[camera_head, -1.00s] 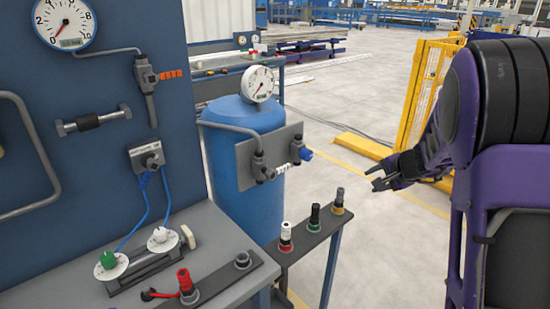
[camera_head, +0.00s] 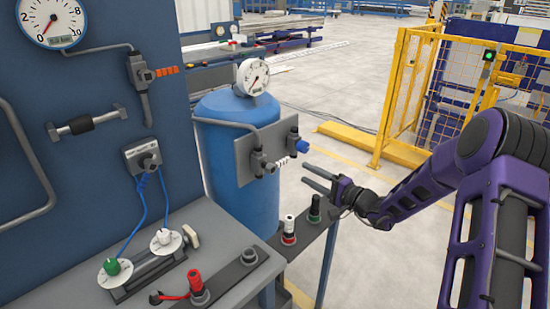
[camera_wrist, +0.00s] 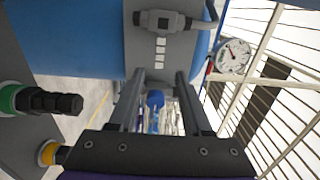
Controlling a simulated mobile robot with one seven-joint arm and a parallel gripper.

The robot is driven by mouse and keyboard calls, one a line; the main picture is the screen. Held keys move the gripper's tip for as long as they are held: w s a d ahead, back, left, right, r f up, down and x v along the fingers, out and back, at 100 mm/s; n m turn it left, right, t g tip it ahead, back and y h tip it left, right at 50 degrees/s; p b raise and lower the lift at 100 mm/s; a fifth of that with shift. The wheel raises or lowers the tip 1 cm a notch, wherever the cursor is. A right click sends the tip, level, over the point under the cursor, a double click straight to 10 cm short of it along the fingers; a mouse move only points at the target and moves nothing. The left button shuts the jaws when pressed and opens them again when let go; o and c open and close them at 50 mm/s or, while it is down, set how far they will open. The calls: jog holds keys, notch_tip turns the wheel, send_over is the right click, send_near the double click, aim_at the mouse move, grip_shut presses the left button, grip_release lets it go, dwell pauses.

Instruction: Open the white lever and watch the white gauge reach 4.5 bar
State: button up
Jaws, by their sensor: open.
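The white lever (camera_head: 283,162), a white banded handle, is on a valve on the grey plate in front of the blue tank. Its white bands also show in the wrist view (camera_wrist: 160,52). The white gauge (camera_head: 252,77) stands on top of the tank. It shows in the wrist view too (camera_wrist: 234,57), but its numbers are too small to read. My gripper (camera_head: 304,174) is open and empty, just right of the lever and the blue knob (camera_head: 303,146). In the wrist view the blue knob (camera_wrist: 155,98) appears between my open fingers (camera_wrist: 160,80).
A blue-rimmed gauge (camera_head: 52,20) and an orange lever (camera_head: 166,71) are on the left panel. A yellow fence (camera_head: 390,100) stands behind the arm at right.

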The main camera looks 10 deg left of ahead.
aim_at(282, 161)
jog(key=x, duration=1.3)
jog(key=shift+w+a+p, duration=0.1)
jog(key=shift+a+p, duration=0.1)
jog(key=shift+p, duration=0.15)
jog(key=shift+c, duration=0.3)
grip_shut()
dwell(0.4)
